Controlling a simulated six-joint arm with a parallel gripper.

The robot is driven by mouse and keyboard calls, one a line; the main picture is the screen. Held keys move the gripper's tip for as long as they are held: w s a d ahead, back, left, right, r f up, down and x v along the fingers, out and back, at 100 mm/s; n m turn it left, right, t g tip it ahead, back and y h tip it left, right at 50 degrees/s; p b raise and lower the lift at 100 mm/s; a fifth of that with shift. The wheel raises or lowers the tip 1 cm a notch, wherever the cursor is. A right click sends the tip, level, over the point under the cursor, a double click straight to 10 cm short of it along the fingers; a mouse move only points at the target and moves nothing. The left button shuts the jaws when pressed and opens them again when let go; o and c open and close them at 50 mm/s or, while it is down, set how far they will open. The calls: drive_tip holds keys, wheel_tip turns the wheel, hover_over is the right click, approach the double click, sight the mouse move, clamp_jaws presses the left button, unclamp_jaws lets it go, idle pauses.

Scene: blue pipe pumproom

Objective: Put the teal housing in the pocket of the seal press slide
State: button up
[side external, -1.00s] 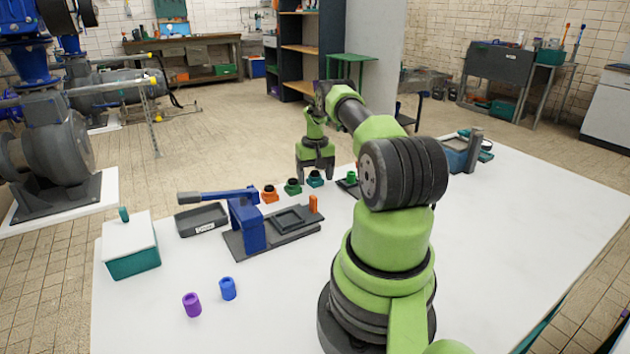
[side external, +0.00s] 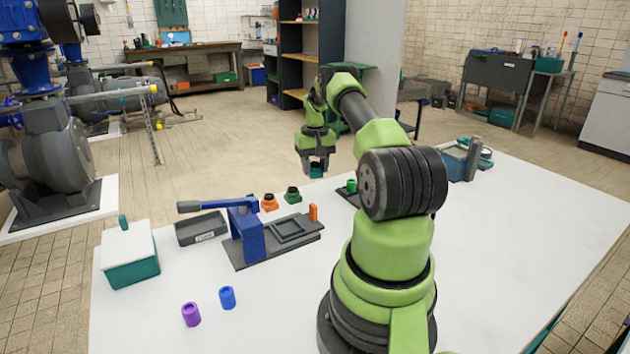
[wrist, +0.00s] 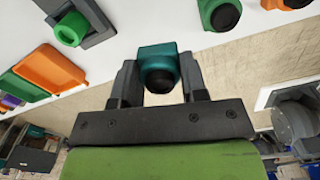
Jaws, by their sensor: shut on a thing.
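The teal housing (wrist: 158,60) has a square body and a dark round bore, and it sits between the two fingers in the wrist view. My gripper (side external: 315,170) is shut on it and holds it up above the far edge of the white table; the housing also shows small under the fingers in the side view (side external: 316,173). The seal press (side external: 246,228) is blue with a long lever, on a dark base. Its slide (side external: 289,230) has a square framed pocket, which looks empty, and an orange upright piece (side external: 313,213) at its far end.
An orange housing (side external: 269,203) and a green housing (side external: 292,195) stand behind the press. A dark tray (side external: 201,228) and a teal box (side external: 131,266) are at left. A purple (side external: 190,314) and a blue cylinder (side external: 227,297) stand in front. A green ring part (side external: 351,186) sits right of the slide.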

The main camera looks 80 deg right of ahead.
drive_tip(key=r, duration=0.4)
drive_tip(key=shift+w+a+r, duration=0.25)
drive_tip(key=shift+a+r, duration=0.15)
drive_tip(key=w+a+r+n, duration=0.2)
drive_tip(key=a, duration=0.8)
hover_over(288, 229)
drive_tip(key=shift+n, duration=0.3)
wheel_tip(288, 229, down, 5)
drive_tip(key=shift+s+f, duration=0.1)
drive_tip(key=shift+f, duration=2.4)
drive_tip(key=shift+f, duration=0.1)
